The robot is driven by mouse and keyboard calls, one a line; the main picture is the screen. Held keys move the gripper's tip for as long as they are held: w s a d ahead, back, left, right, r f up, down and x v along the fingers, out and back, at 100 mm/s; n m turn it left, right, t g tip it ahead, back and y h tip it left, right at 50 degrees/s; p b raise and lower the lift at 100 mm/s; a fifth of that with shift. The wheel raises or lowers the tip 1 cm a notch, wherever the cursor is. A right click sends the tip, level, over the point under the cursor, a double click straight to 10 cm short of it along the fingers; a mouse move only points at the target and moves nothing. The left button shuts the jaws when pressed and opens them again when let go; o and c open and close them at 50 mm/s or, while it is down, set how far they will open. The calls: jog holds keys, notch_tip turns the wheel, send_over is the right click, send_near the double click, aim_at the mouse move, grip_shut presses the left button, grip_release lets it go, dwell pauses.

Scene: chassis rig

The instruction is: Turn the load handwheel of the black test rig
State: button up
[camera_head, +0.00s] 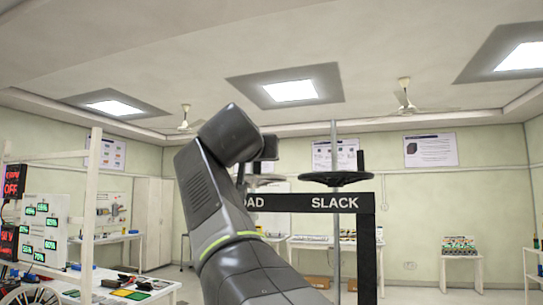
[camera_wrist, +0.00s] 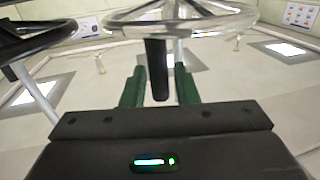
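The black test rig (camera_head: 369,250) has a crossbar lettered SLACK, with another word partly hidden that ends in "OAD". The pale load handwheel (camera_head: 268,179) sits above that word, partly hidden by my arm. In the wrist view it is a shiny silvery wheel (camera_wrist: 215,28) with a black handle (camera_wrist: 157,70). My gripper (camera_wrist: 160,69) is open, with its green fingers to either side of the handle in the picture. Gaps show; I cannot tell how deep the handle sits between them. The dark slack handwheel (camera_head: 336,179) is on the right, also at left in the wrist view (camera_wrist: 40,42).
A white-framed bench (camera_head: 150,292) with meters and tools stands at left. Tables line the back wall, and a small table (camera_head: 460,262) stands at right. The floor right of the rig looks clear. The slack wheel and its upright handle (camera_head: 361,160) are close beside the load wheel.

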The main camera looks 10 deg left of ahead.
jog(key=shift+o, duration=0.5)
jog(key=shift+s, duration=0.1)
jog(key=s+b, duration=0.4)
jog(key=s, duration=0.9)
jog(key=shift+s, duration=0.35)
jog(key=shift+w, duration=0.15)
jog(key=shift+w+p, duration=2)
jog(key=shift+w, duration=4.8)
jog(key=shift+s, duration=0.1)
